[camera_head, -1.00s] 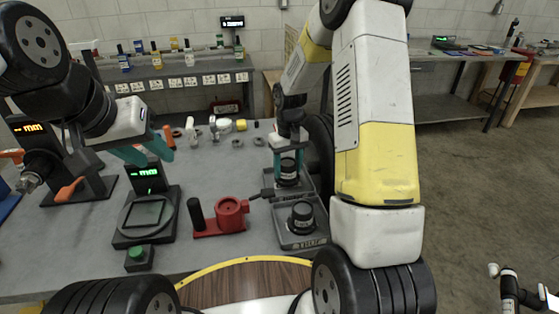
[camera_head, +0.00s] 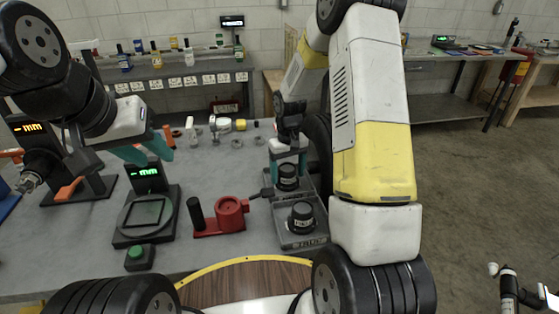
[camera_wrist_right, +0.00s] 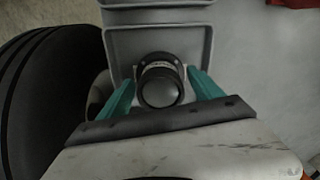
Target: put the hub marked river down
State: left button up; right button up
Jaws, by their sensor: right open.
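A black hub (camera_head: 288,183) with a pale label band stands upright in the rear grey tray (camera_head: 309,186). My right gripper (camera_head: 287,166) is above and around it, with teal fingers spread. In the right wrist view the same hub (camera_wrist_right: 160,86) sits between the open fingers, with a gap visible on each side. A second black hub (camera_head: 302,217) stands in the front grey tray (camera_head: 285,238). I cannot read which hub is marked river. My left gripper (camera_head: 150,150) hangs over the left of the table; whether its teal fingers are apart is unclear.
A red fixture with a black handle (camera_head: 230,215) stands left of the trays. A scale with a green display (camera_head: 148,210) and a green button box (camera_head: 138,257) are further left. Small rings and parts lie behind. My right arm covers the table's right side.

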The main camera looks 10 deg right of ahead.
aim_at(288, 169)
notch_tip(288, 169, up, 12)
jog(key=s+r+t, duration=0.3)
jog(key=s+r, duration=0.6)
jog(key=r, duration=0.2)
jog(key=s+r+m+t+y, duration=0.1)
jog(key=s+r, duration=0.1)
jog(key=s, duration=0.5)
jog(key=s+a+r+m+t+y, duration=0.1)
jog(key=s+r+t, duration=0.1)
jog(key=s, duration=0.6)
jog(key=shift+r, duration=0.35)
jog(key=shift+s+a, duration=0.1)
